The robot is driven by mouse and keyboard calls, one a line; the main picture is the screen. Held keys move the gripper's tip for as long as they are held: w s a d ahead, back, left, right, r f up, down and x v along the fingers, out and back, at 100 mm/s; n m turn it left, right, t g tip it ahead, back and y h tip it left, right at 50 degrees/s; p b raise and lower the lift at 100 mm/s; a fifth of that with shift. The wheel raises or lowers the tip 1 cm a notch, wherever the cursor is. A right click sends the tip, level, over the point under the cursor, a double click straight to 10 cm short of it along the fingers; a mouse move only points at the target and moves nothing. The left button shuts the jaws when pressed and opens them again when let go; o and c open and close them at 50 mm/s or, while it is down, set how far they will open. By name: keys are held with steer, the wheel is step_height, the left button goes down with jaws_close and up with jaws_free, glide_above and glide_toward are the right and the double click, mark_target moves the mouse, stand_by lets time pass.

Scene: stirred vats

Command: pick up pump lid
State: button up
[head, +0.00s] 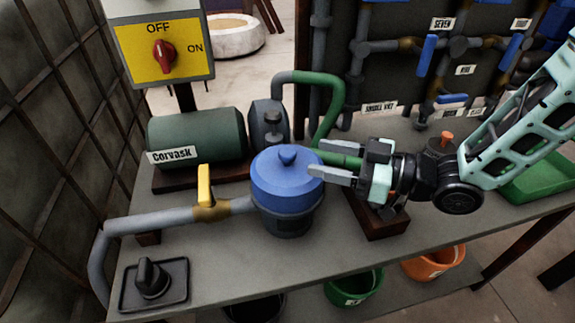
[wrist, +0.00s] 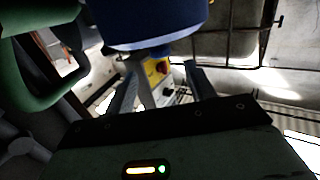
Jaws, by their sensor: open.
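The pump lid (head: 287,176) is a round blue cover with a small knob (head: 287,156) on top. It sits on the dark pot of the pump (head: 286,220), in the middle of the bench in the head view. My gripper (head: 317,176) comes from the right, its fingers level and open, with nothing between them. In the wrist view the blue lid (wrist: 150,22) fills the top middle, and my two fingers (wrist: 157,80) stand apart.
A green motor labelled Corvask (head: 195,137) is behind left, with a yellow-handled valve (head: 205,187) on the grey pipe. A green pipe (head: 333,100) rises behind the lid. A red switch on a yellow panel (head: 165,55) stands upper left.

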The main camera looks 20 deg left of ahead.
mark_target(287, 151)
steer(key=shift+a+f+p, duration=0.15)
steer(key=shift+a+f, duration=0.05)
steer(key=shift+a, duration=1.75)
steer(key=shift+a+f+p, duration=0.15)
steer(key=shift+a, duration=1.8)
steer(key=c, duration=1.1)
